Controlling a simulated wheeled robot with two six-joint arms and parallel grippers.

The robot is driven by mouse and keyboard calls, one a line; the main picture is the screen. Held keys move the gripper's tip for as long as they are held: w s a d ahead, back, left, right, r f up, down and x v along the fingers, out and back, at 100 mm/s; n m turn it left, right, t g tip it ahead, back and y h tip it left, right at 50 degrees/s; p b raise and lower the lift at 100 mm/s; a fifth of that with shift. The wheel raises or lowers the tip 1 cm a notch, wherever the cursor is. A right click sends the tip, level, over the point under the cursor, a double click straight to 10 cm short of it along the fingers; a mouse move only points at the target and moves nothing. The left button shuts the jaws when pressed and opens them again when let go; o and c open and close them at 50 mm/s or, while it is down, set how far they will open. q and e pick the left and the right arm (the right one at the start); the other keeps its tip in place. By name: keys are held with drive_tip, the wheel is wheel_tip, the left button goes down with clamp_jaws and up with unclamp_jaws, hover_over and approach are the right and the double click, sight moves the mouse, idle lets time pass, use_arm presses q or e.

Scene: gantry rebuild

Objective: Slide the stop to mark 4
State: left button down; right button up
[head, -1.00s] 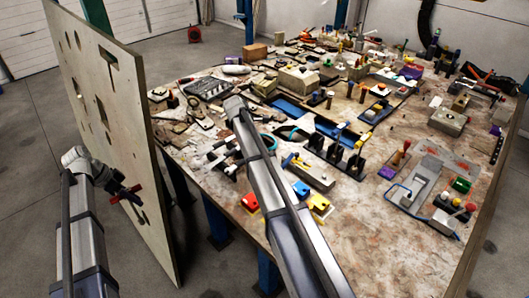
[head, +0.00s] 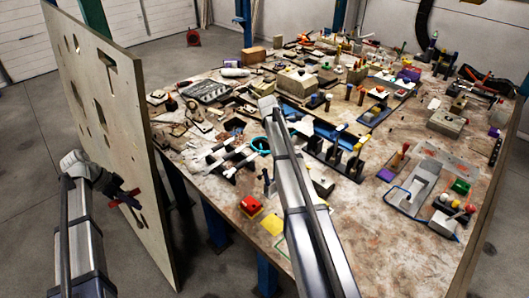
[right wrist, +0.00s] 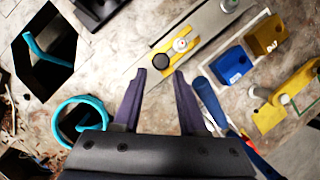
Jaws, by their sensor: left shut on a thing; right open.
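My left gripper (head: 122,195) is at the lower left in the head view, close to the upright board, and is shut on a small dark red thing (head: 126,200). My right gripper (right wrist: 160,77) is open and empty over the bench in the right wrist view. Ahead of its fingertips lies a grey metal bar (right wrist: 208,22) with a yellow strip (right wrist: 168,55) that carries a black disc and a pale knob. I cannot tell which part is the stop, and no number 4 mark is readable. My right arm hides part of the bench in the head view.
A blue block (right wrist: 231,64) and a yellow block (right wrist: 267,36) stand right of the bar. A teal ring (right wrist: 80,103) lies left of my right gripper. The upright board (head: 105,130) has several holes. The crowded bench (head: 375,245) is clearer at its front right.

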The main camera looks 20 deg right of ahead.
drive_tip(key=shift+s+d+f+b, duration=0.2)
drive_tip(key=shift+d, duration=0.2)
drive_tip(key=shift+s+d+f+b, duration=0.15)
drive_tip(key=shift+d+f+b, duration=0.05)
drive_tip(key=shift+d, duration=0.15)
drive_tip(key=shift+d+f, duration=0.1)
drive_tip(key=shift+f, duration=0.1)
drive_tip(key=shift+c, duration=0.4)
clamp_jaws()
idle(0.5)
